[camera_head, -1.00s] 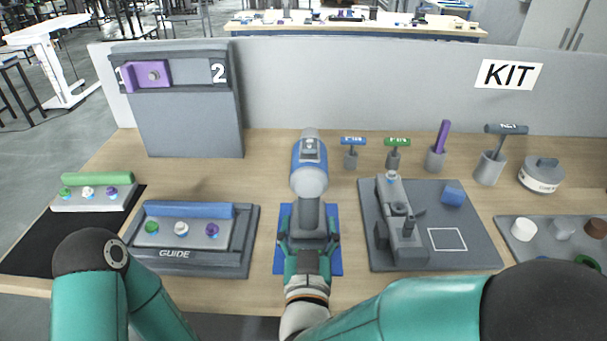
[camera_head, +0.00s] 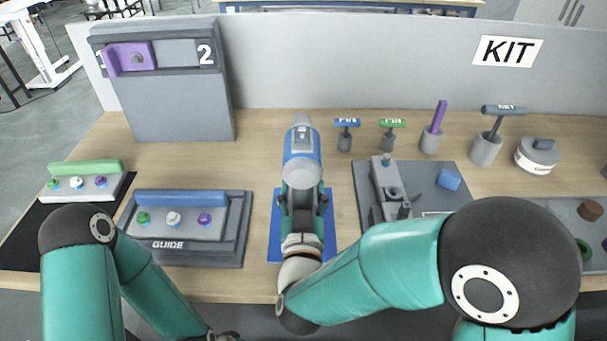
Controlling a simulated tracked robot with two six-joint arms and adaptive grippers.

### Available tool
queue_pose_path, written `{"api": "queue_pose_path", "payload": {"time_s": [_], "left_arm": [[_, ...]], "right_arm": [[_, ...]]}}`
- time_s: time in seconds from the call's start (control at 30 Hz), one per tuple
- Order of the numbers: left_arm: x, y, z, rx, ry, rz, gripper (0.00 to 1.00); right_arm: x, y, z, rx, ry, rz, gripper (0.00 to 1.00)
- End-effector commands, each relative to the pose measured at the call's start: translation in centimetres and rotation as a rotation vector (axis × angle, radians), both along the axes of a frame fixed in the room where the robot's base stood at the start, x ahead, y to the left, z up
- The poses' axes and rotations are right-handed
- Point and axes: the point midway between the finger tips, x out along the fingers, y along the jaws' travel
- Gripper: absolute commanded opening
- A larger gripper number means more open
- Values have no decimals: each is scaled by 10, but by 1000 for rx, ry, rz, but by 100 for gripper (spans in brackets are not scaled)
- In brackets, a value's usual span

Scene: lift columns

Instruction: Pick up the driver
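The driver (camera_head: 302,150), with a blue and grey body, is in the middle of the head view, over a blue mat (camera_head: 275,240). Its rounded nose points to the back of the table. My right gripper (camera_head: 303,202) is at the near end of the driver, with a dark finger on each side of its grip. The gripper hides most of the grip, and I cannot tell whether the fingers press on it. My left arm comes in at the lower left, and its gripper is below the picture edge.
A guide tray (camera_head: 240,240) lies left of the mat, and a grey fixture board (camera_head: 430,170) lies right. Small tools, including a purple stick (camera_head: 438,115) and a grey T-handle tool (camera_head: 503,110), stand in holders behind. A grey panel (camera_head: 370,65) closes the back.

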Motion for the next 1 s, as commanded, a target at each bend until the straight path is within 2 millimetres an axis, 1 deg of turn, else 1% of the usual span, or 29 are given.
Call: {"api": "queue_pose_path", "payload": {"time_s": [0.03,0.17,0.2,0.3,0.77,0.87,1.0], "left_arm": [[0,0,0,0,0,0,79],[0,0,0,0,0,0,79],[0,0,0,0,0,0,79],[0,0,0,0,0,0,79],[0,0,1,0,0,0,79],[0,0,1,0,0,0,79],[0,0,2,0,0,0,79]], "right_arm": [[0,1,0,0,0,1,42],[0,1,0,0,0,2,21],[0,1,0,0,0,2,14],[0,1,0,0,0,2,0],[0,2,6,4,-8,3,0],[0,2,10,5,-9,3,0],[0,2,23,6,-11,3,0]]}}
